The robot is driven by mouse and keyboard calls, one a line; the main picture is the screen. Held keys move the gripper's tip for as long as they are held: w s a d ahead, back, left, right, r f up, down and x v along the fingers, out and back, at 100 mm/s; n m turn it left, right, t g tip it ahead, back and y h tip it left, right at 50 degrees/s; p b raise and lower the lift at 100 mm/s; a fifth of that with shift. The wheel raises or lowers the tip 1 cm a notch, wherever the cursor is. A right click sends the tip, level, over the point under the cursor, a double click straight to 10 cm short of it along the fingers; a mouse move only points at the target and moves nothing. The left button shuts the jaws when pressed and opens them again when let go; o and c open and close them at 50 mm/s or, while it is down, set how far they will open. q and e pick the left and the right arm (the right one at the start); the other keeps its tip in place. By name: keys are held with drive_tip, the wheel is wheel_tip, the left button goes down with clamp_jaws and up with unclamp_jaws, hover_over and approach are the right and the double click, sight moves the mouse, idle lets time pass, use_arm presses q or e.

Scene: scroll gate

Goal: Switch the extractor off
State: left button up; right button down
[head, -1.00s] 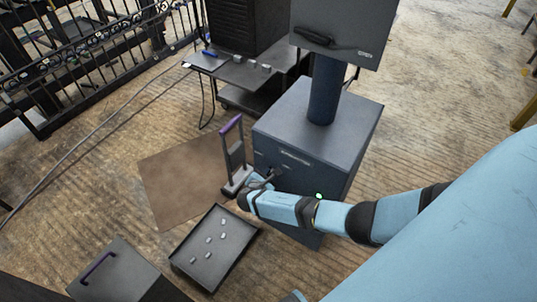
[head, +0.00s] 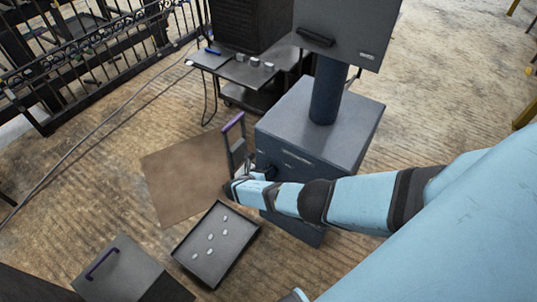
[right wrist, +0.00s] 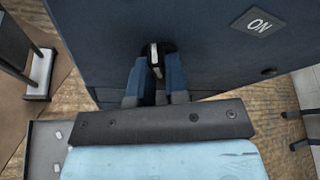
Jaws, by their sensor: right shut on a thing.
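The extractor (head: 300,135) is a dark blue-grey cabinet with a thick column and a hood (head: 345,30) above it. In the right wrist view its blue face (right wrist: 215,50) fills the top, with an "ON" plate (right wrist: 258,22) at the upper right. My right gripper (right wrist: 155,66) is shut on a small black and pale switch handle (right wrist: 154,52) on that face. In the head view my right gripper (head: 264,172) is at the cabinet's front, partly hidden by my arm. My left gripper is not in view.
A purple-handled stand (head: 236,140) is close left of my right gripper. A dark tray (head: 184,258) with several small pale pieces lies on the floor, by a brown mat (head: 180,180). A cart (head: 240,72) stands behind. A purple-handled box (head: 120,270) is at the front left.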

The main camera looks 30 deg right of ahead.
drive_tip(key=shift+f+n+b, duration=0.1)
drive_tip(key=shift+n+b, duration=0.2)
drive_tip(key=shift+n, duration=0.2)
drive_tip(key=shift+g, duration=0.3)
drive_tip(key=c, duration=1.1)
unclamp_jaws()
drive_tip(key=v, duration=0.4)
drive_tip(key=p+v, duration=0.1)
drive_tip(key=v, duration=0.4)
drive_tip(key=p+v, duration=0.1)
drive_tip(key=v, duration=0.4)
drive_tip(key=shift+a+f, duration=0.1)
drive_tip(key=shift+f, duration=0.2)
